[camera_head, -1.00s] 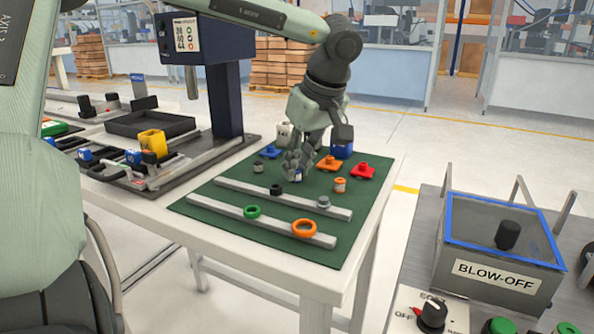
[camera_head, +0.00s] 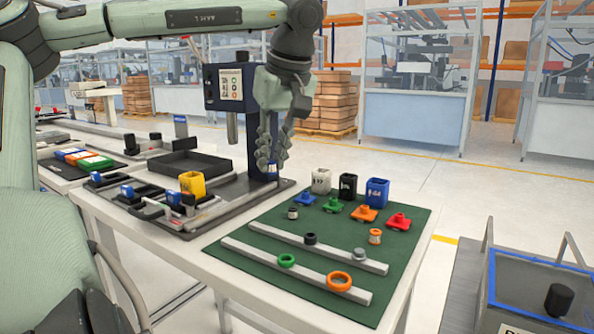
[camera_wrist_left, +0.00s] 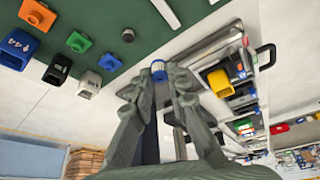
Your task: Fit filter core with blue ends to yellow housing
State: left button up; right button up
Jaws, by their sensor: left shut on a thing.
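The filter core with blue ends (camera_head: 271,173) is between the fingertips of my left gripper (camera_head: 267,164). My left gripper is shut on it and holds it up in front of the dark blue press, left of the green mat. In the left wrist view the core (camera_wrist_left: 159,70) shows its blue end and pale side between the fingertips (camera_wrist_left: 158,80). The yellow housing (camera_head: 193,184) stands in the dark fixture on the table, left of the gripper and apart from it. It also shows in the left wrist view (camera_wrist_left: 220,82), right of the core. My right gripper is not in view.
The green mat (camera_head: 290,270) holds white (camera_head: 321,181), black (camera_head: 348,187) and blue (camera_head: 377,193) housings, coloured caps, two other cores and rings on rails. The press (camera_head: 226,90) rises behind the fixture. A black tray (camera_head: 188,165) lies behind the yellow housing.

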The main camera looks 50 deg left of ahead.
pick_arm(q)
jog(key=s+a+r+p, duration=0.2)
jog(key=s+a, duration=0.3)
jog(key=a, duration=0.3)
jog(key=s+a+r+p, duration=0.1)
jog(key=s+a+r, duration=0.2)
jog(key=s+a, duration=0.3)
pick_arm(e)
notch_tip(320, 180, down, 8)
pick_arm(q)
jog(key=shift+w+a+f+b, duration=0.25)
jog(key=shift+f+b, duration=0.5)
jog(key=shift+f, duration=0.1)
jog(key=shift+w+a+f+b, duration=0.25)
jog(key=shift+f+b, duration=0.45)
jog(key=shift+f, duration=0.2)
jog(key=shift+w+a+f+b, duration=0.2)
jog(key=shift+w+f+b, duration=0.05)
jog(key=shift+f+b, duration=1.35)
jog(key=shift+f, duration=0.2)
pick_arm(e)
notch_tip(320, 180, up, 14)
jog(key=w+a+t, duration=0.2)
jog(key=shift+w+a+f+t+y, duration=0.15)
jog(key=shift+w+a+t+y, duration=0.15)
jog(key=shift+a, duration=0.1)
pick_arm(q)
jog(key=o, duration=0.8)
jog(key=shift+c, duration=0.2)
